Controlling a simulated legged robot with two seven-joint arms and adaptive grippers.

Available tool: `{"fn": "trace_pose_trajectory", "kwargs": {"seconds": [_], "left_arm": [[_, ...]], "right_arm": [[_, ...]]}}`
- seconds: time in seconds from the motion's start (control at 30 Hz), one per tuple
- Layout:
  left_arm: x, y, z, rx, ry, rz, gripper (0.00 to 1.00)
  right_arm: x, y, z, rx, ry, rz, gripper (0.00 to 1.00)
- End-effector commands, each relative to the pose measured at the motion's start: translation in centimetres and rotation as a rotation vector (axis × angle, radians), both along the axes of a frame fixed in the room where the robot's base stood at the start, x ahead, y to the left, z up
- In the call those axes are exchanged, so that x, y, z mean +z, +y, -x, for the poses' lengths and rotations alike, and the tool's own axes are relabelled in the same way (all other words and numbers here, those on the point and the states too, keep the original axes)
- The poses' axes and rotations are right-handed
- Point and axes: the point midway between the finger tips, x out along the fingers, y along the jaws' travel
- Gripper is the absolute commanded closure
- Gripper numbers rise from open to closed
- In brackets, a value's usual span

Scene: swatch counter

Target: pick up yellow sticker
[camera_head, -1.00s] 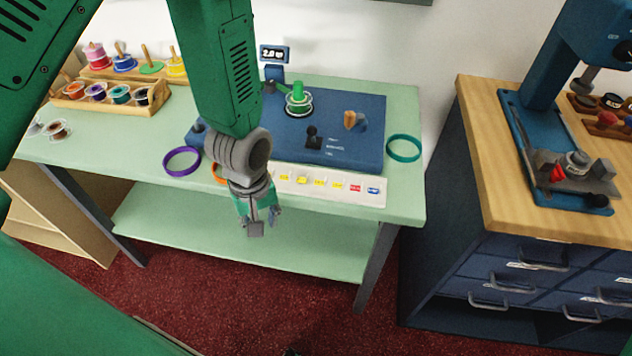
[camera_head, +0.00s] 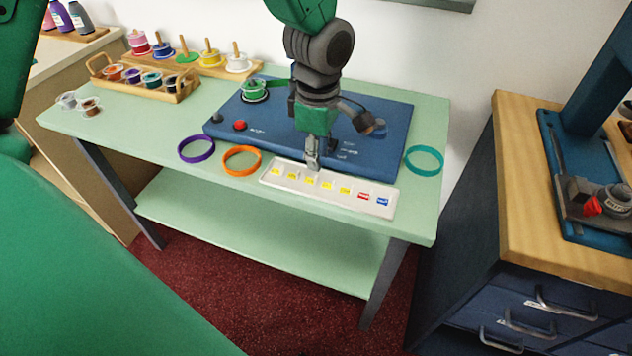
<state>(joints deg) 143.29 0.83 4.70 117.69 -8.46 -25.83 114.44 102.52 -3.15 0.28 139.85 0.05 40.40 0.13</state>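A white strip (camera_head: 270,181) lies along the front of the green table. It carries a row of several yellow stickers (camera_head: 327,185), then a red sticker (camera_head: 363,196) and a blue sticker (camera_head: 382,201) at its right end. My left gripper (camera_head: 313,163) points down at the strip's back edge, just behind the middle yellow stickers. Its fingertips look close together and small, so I cannot tell whether they are apart or touching the strip. No sticker is visible between them. My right gripper is not in view.
A blue machine (camera_head: 385,150) stands behind the strip, partly hidden by my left arm. Purple (camera_head: 196,149), orange (camera_head: 241,160) and teal (camera_head: 424,160) rings lie around it. A wooden spool rack (camera_head: 145,88) stands at the back left. A wood-topped cabinet (camera_head: 525,195) is at right.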

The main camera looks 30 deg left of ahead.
Motion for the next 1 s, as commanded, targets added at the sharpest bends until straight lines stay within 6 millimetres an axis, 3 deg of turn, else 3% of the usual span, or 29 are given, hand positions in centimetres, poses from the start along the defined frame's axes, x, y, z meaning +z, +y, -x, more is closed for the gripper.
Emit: {"fn": "trace_pose_trajectory", "kwargs": {"seconds": [0.17, 0.5, 0.8, 0.9, 1.0], "left_arm": [[-1.3, 0.3, 0.1, 0.0, 0.0, 0.004, 0.77], [-5.9, 0.6, -0.1, -0.001, 0.002, 0.005, 0.77], [-6.2, 0.3, -0.1, -0.002, 0.0, 0.001, 0.77], [-6.3, 0.4, -0.1, -0.002, 0.0, 0.002, 0.95], [-6.3, 0.5, -0.1, -0.001, -0.001, 0.003, 0.95]], "right_arm": [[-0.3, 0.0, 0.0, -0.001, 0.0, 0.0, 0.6], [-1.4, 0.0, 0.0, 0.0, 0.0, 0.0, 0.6], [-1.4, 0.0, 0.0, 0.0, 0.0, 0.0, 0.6], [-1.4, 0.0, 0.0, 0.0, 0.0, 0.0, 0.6], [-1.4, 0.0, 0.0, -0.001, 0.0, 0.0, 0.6]]}}
